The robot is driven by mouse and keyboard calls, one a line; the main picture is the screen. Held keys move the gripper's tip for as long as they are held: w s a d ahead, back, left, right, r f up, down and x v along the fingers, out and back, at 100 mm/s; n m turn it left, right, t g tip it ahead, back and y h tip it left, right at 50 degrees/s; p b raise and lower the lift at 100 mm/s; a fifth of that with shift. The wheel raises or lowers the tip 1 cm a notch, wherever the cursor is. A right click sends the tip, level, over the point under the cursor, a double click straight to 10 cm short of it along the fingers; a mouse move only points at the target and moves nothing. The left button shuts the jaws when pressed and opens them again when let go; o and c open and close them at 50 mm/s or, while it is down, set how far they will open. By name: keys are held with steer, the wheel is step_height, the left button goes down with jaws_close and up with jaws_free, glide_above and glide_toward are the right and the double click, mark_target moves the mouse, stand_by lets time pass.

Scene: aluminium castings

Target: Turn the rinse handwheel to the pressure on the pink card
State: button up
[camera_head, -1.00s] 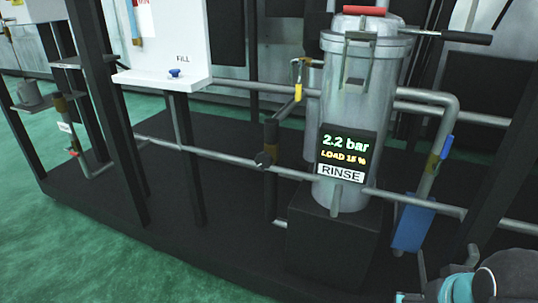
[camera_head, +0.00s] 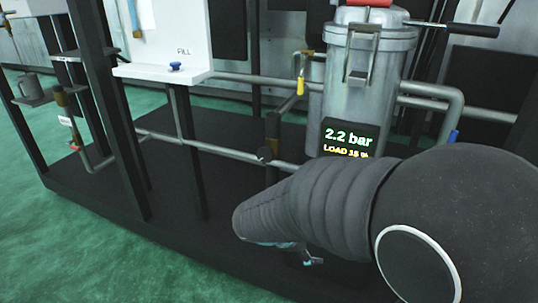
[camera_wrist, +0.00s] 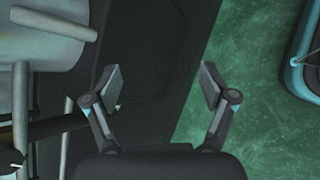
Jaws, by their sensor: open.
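A display reading 2.2 bar (camera_head: 347,138), with LOAD 15 % under it, is on the metal vessel (camera_head: 375,85) in the head view. My arm now covers the RINSE label below. I make out no pink card. My gripper (camera_wrist: 160,88) is open and empty in the wrist view, over the dark platform and green floor. In the head view my arm hides most of it.
A white FILL panel (camera_head: 168,38) with a blue knob (camera_head: 175,67) stands left of the vessel. Pipes (camera_head: 210,150) and dark posts (camera_head: 112,120) cross the rig. A mug (camera_head: 30,87) stands on a side shelf. Green floor (camera_head: 60,235) is clear at the front left.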

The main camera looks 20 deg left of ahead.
steer(key=w+a+n+t+y, duration=0.1)
steer(key=w+a+n+t, duration=0.25)
steer(key=a, duration=0.25)
steer(key=w+a+n+t, duration=0.3)
steer(key=a+n, duration=0.2)
steer(key=a, duration=0.2)
steer(key=n+t+y, duration=0.4)
steer(key=n+t, duration=0.1)
steer(key=n, duration=0.2)
glide_toward(264, 157)
steer(key=w, duration=1.1)
steer(key=shift+d+r+p, duration=0.2)
steer(key=shift+d+p, duration=0.1)
steer(key=shift+p, duration=0.1)
steer(key=shift+c, duration=0.2)
steer(key=c, duration=1.1)
